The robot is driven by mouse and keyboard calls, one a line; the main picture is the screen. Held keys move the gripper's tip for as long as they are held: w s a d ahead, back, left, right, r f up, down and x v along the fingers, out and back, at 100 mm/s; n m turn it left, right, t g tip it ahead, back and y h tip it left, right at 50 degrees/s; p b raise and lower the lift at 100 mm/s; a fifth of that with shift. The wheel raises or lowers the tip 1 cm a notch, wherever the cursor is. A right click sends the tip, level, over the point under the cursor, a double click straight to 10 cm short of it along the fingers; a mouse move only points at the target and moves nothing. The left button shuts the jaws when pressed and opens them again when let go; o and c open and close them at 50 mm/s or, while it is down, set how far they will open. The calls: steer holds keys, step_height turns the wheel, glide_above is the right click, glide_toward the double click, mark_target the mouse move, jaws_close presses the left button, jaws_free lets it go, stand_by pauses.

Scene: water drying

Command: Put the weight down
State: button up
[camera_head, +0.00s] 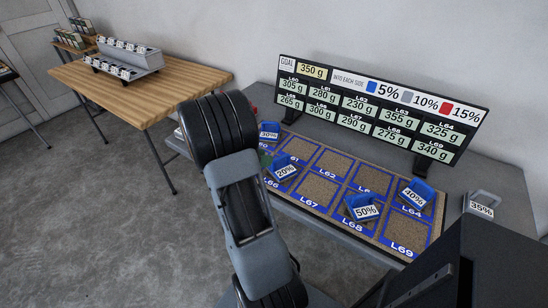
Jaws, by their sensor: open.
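I cannot tell which object is the weight. Blue holders with white percent labels stand on the grey table: 20% (285,169), 50% (365,208), 40% (416,194) and 30% (269,131). The 50% one sits at the L68 square, the 40% one at the L64 square, and the 20% one near L61 and L66. A grey holder labelled 35% (482,205) stands at the right of the table. My arm crosses the left middle of the view. My gripper does not show; the arm hides what lies behind it.
The mat (316,189) has blue-framed squares, several bare. A sign board (378,113) with a 350 g goal stands behind it. A wooden table (190,78) with a grey rack (125,59) is at the back left. A black object (440,275) fills the lower right. Left floor is clear.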

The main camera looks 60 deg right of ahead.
steer(key=w+a+r+n+t, duration=0.3)
steer(key=w+a+n+t, duration=0.1)
steer(key=w+n+t, duration=0.25)
steer(key=w+a+r+n+t, duration=0.3)
steer(key=w+a+n+t, duration=0.15)
steer(key=w+n, duration=0.25)
steer(key=w+a+r+n+t+y, duration=0.2)
steer(key=a+n+t+y, duration=0.1)
steer(key=a+n, duration=0.35)
steer(key=w+a+r+n+t+y, duration=0.25)
steer(key=a+n, duration=0.25)
steer(key=n, duration=0.3)
steer(key=s+a+f+n+y, duration=0.1)
steer(key=s+a+n+y, duration=0.2)
steer(key=a+n+y, duration=0.65)
steer(key=s+a+f+n+g+h, duration=0.1)
steer(key=s+n+g, duration=0.2)
steer(key=s+n, duration=0.4)
steer(key=s+a+f+n+g+h, duration=0.2)
steer(key=s+n+g, duration=0.2)
steer(key=s+n, duration=0.4)
steer(key=n, duration=0.4)
steer(key=shift+s+a+n, duration=0.15)
steer(key=shift+s+n, duration=0.05)
steer(key=shift+n, duration=0.15)
steer(key=shift+f, duration=0.1)
